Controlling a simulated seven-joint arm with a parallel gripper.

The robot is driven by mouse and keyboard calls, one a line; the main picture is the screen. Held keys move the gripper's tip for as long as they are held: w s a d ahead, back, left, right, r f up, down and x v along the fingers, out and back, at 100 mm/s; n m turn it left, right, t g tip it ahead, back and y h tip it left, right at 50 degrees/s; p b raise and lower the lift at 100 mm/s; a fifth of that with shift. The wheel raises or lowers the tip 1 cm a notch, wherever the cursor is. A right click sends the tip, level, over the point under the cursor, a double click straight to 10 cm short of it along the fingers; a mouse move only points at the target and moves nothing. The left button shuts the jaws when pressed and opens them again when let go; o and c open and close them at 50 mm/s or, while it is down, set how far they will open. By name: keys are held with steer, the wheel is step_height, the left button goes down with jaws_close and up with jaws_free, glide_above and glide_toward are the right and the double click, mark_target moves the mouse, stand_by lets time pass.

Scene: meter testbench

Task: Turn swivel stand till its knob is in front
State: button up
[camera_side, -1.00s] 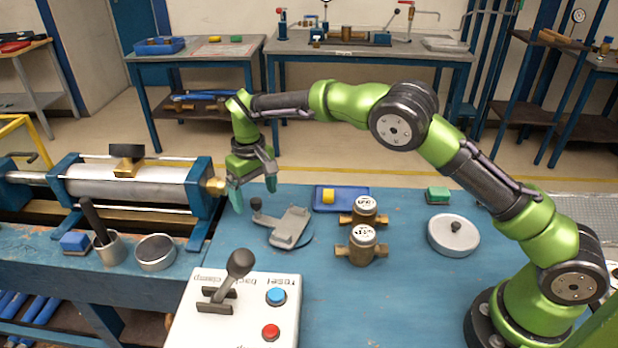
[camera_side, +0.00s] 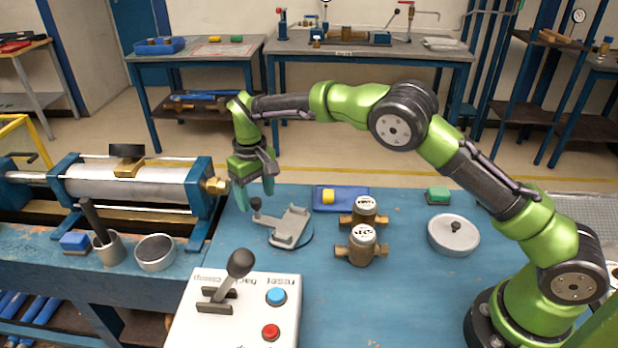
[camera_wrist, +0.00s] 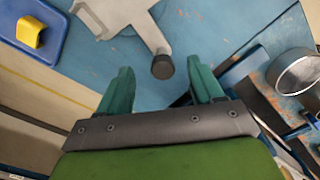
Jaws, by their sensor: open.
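The swivel stand (camera_side: 291,228) is a grey cradle on a round blue-grey base, on the blue bench. Its dark knob (camera_side: 256,203) points to the back left in the side view. In the wrist view the stand's grey arm (camera_wrist: 141,22) runs down to the knob (camera_wrist: 163,67), which lies just beyond my fingertips and roughly between their lines. My gripper (camera_side: 254,196) is open and empty, with green fingers pointing down near the knob. In the wrist view my gripper (camera_wrist: 160,82) shows both fingers apart. In the side view, whether the fingers are level with the knob is unclear.
Two brass meters (camera_side: 362,246) (camera_side: 364,212) stand right of the stand. A blue tray (camera_side: 350,206) with a yellow block lies behind. A white control box (camera_side: 250,325) with a lever is in front. The clamp cylinder (camera_side: 130,184) and a grey cup (camera_side: 155,252) are left.

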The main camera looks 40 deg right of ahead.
steer(key=shift+w+d, duration=0.2)
steer(key=shift+d, duration=0.5)
steer(key=shift+w+d, duration=0.2)
steer(key=shift+d, duration=0.9)
steer(key=shift+s+d, duration=0.2)
steer(key=shift+d, duration=1.3)
steer(key=o, duration=0.4)
steer(key=shift+o, duration=0.2)
steer(key=shift+r, duration=0.1)
